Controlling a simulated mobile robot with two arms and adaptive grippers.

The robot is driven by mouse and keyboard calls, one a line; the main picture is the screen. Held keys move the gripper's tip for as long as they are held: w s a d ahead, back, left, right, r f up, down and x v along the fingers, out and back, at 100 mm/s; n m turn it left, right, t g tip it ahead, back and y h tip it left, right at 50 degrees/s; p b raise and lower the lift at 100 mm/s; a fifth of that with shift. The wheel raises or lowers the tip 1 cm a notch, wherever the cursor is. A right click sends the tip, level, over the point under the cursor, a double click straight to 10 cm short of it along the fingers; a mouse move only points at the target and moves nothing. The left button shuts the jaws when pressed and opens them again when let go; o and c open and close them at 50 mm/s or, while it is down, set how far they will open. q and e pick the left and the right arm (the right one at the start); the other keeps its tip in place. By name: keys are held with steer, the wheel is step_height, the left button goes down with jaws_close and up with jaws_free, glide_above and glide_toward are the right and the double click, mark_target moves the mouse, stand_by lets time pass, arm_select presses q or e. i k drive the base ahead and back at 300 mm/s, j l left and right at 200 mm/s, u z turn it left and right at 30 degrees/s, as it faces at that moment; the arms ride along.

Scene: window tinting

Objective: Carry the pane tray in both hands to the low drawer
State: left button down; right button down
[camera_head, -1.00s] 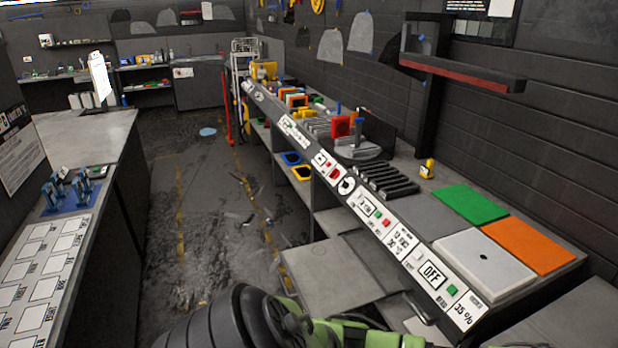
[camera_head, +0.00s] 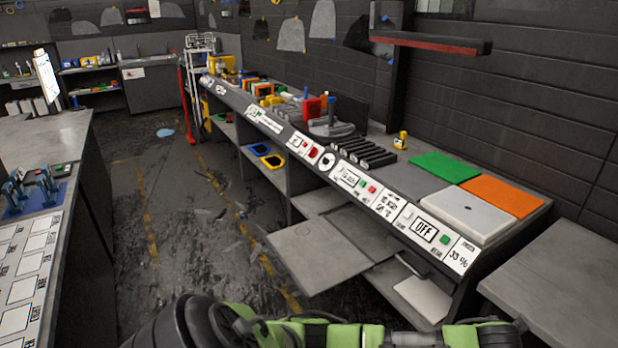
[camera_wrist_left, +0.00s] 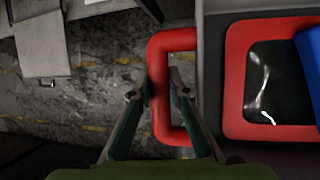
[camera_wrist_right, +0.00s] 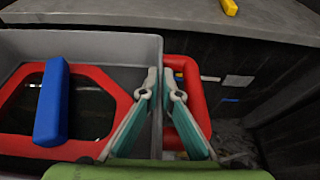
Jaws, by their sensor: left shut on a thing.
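The pane tray is a grey box holding a red-framed pane and a blue bar. It shows in the left wrist view (camera_wrist_left: 212,85) and right wrist view (camera_wrist_right: 150,50), with a red loop handle on each side. My left gripper (camera_wrist_left: 162,90) is shut on the outer bar of one red handle (camera_wrist_left: 170,42). My right gripper (camera_wrist_right: 164,88) has its fingertips at the tray wall and the other red handle (camera_wrist_right: 196,100); its grip is unclear. The head view shows neither tray nor gripper tips. A low grey drawer-like panel (camera_head: 335,250) juts from under the bench.
The long bench (camera_head: 415,185) runs along the right wall, carrying green, orange and white squares. A grey table (camera_head: 565,275) stands at the right. A counter with blue clamps (camera_head: 35,190) is on the left. The aisle floor (camera_head: 190,240) between is open.

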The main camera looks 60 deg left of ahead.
mark_target(311, 252)
steer(key=i+j, duration=0.1)
steer(key=j, duration=2.1)
steer(key=i+j, duration=0.15)
steer(key=j, duration=0.95)
steer(key=i+j, duration=0.1)
steer(key=j, duration=2.1)
steer(key=i, duration=0.05)
